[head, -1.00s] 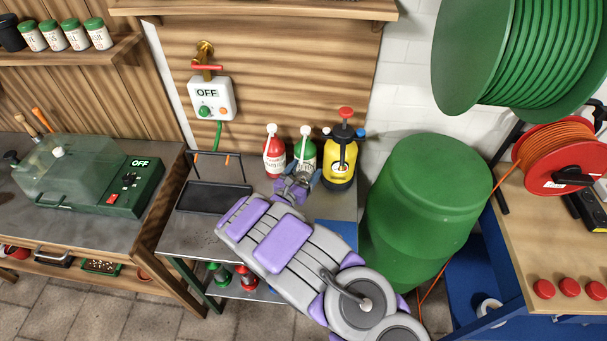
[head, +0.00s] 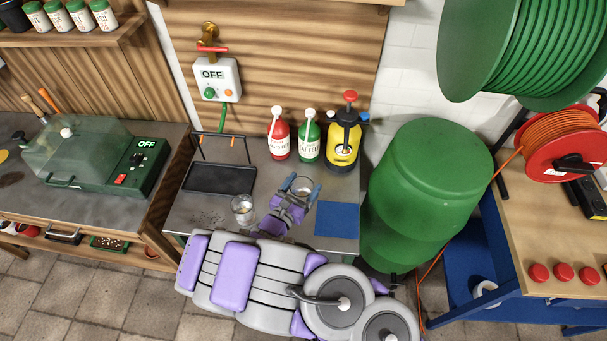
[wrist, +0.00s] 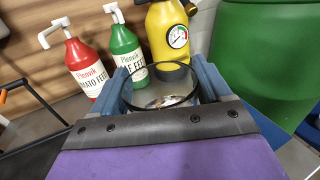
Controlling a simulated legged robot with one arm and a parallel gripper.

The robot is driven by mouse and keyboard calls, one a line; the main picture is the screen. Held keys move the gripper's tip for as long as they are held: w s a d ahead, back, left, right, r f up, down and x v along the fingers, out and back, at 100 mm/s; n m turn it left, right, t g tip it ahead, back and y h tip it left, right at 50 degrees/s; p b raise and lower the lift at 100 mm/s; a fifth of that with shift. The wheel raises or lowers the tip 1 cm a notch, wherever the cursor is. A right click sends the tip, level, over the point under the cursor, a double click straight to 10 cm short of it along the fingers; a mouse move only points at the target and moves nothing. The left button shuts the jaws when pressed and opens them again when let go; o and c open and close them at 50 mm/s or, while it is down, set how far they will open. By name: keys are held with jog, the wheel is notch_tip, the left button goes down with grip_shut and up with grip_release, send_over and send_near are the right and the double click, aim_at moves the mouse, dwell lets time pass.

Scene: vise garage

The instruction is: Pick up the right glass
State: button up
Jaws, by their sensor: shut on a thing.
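My gripper (head: 302,190) is shut on the right glass (head: 301,186), a clear tumbler. In the wrist view the glass (wrist: 165,92) sits upright between the two blue-grey fingers (wrist: 163,90), its round rim facing me. I cannot tell whether its base touches the metal table. A second clear glass (head: 242,210) stands on the table to the left of my gripper.
Behind the glass stand a red bottle (head: 279,138), a green bottle (head: 309,141) and a yellow sprayer (head: 343,142). A black tray (head: 218,179) lies at left and a blue mat (head: 337,218) at right. A green barrel (head: 430,190) stands beside the table.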

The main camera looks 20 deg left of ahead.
aim_at(305, 198)
jog(key=shift+s+d+p, duration=0.2)
jog(key=shift+s+d, duration=0.05)
jog(key=shift+s, duration=0.8)
jog(key=shift+s+d+p, duration=0.15)
jog(key=shift+s+d, duration=0.1)
jog(key=shift+s, duration=0.8)
jog(key=shift+s+d+p, duration=0.2)
jog(key=shift+s+d, duration=0.05)
jog(key=shift+s, duration=0.8)
jog(key=shift+s, duration=0.1)
